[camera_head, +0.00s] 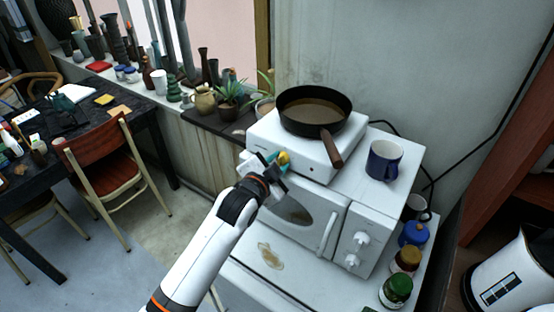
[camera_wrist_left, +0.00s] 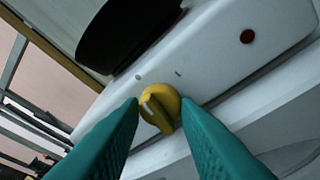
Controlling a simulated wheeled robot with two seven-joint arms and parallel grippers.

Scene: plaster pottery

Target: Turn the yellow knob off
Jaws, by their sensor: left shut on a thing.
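The yellow knob (camera_head: 284,157) is on the front face of a white hot plate (camera_head: 262,138), which stands on a white microwave. In the left wrist view the yellow knob (camera_wrist_left: 160,107) sits between the teal fingertips, with a pale mark line on its face. My left gripper (camera_head: 277,160) is at the knob, shut on it; it also shows in the left wrist view (camera_wrist_left: 161,112). My right gripper is not in view.
A black frying pan (camera_head: 314,109) sits on the hot plate, its brown handle (camera_head: 331,149) reaching over the front edge. A blue mug (camera_head: 384,160) stands to the right on the microwave (camera_head: 315,222). Several jars stand lower right. Plants and vases line the ledge behind.

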